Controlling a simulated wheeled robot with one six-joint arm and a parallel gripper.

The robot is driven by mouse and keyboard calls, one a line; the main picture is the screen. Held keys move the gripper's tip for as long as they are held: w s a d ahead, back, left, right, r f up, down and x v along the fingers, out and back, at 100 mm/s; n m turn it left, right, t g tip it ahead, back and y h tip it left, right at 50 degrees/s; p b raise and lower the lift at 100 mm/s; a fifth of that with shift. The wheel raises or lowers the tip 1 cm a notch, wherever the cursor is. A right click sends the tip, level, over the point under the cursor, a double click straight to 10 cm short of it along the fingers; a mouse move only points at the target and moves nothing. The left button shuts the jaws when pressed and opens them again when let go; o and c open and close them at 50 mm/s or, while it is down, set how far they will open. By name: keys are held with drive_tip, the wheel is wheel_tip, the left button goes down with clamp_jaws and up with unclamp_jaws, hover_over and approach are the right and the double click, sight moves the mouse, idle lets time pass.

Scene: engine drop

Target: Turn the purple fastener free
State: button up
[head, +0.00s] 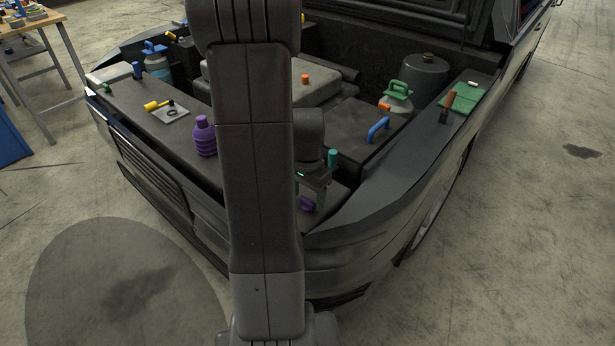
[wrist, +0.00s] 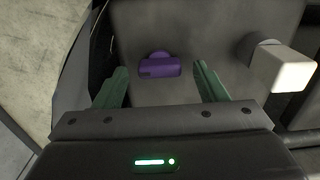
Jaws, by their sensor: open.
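The purple fastener (wrist: 160,66) shows in the wrist view as a short block with a rounded top, on a dark grey surface. It lies ahead of my gripper (wrist: 162,84), roughly between the two green fingers and apart from them. The fingers are spread with nothing between them. In the head view the purple fastener (head: 307,203) is small, just below my gripper (head: 318,200) at the front right of the engine bay. My own arm hides much of the middle of that view.
A purple bottle (head: 204,137) stands on the front ledge. A teal peg (head: 332,158) and a blue handle (head: 379,130) are near my gripper. In the wrist view a pale block (wrist: 280,68) sticks out at the right. The right fender (head: 400,180) borders the bay.

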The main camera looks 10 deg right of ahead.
sight(307, 200)
wheel_tip(307, 200, up, 13)
drive_tip(key=p, duration=0.1)
drive_tip(key=shift+f, duration=0.15)
idle(0.4)
wheel_tip(307, 200, down, 14)
drive_tip(key=shift+r+b, duration=0.1)
drive_tip(key=shift+b, duration=0.55)
